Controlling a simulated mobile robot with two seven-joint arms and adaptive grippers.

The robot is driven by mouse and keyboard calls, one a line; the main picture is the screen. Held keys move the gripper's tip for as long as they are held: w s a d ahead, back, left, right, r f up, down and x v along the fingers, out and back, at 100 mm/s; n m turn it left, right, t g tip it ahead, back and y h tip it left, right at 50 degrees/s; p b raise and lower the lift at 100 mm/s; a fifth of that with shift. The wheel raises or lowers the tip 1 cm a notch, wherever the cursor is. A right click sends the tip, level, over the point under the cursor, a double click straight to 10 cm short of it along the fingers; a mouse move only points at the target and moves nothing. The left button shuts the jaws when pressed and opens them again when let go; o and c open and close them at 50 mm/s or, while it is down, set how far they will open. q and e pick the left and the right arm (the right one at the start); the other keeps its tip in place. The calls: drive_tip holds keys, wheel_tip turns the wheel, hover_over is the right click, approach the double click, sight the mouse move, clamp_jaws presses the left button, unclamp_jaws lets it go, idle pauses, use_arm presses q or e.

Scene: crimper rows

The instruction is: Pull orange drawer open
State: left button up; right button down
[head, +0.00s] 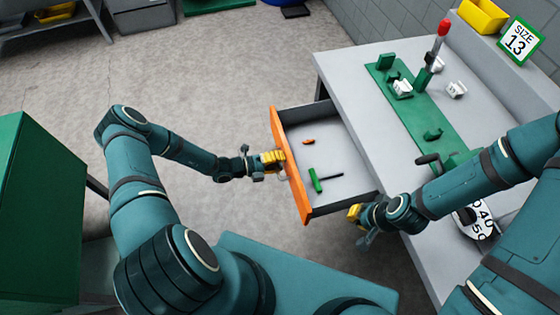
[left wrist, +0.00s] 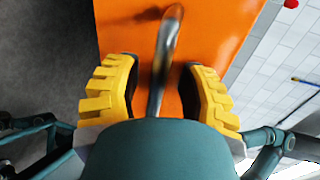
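The orange drawer (head: 290,168) stands pulled out from the grey workbench, and its inside shows. My left gripper (head: 275,160) is at the drawer's orange front. In the left wrist view the metal drawer handle (left wrist: 168,50) runs between the two yellow fingers of my left gripper (left wrist: 158,88). The fingers are apart, with a gap seen beside the handle, and the orange front (left wrist: 220,25) lies behind them. My right gripper (head: 356,214) is near the drawer's front right corner, and its finger opening is not clear.
In the drawer lie a green-handled tool (head: 315,180) and a small orange item (head: 308,141). The workbench (head: 340,75) carries a green mat (head: 415,110), a red-topped lever (head: 443,28) and white pieces. A green cabinet (head: 40,200) stands left. Floor left of the drawer is clear.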

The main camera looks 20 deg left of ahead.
use_arm(q)
drive_tip(key=shift+a, duration=0.1)
drive_tip(key=p+v, duration=0.1)
drive_tip(key=v, duration=1.4)
drive_tip(key=shift+s+a, duration=0.25)
idle(1.0)
idle(0.4)
drive_tip(key=v, duration=1.2)
idle(0.3)
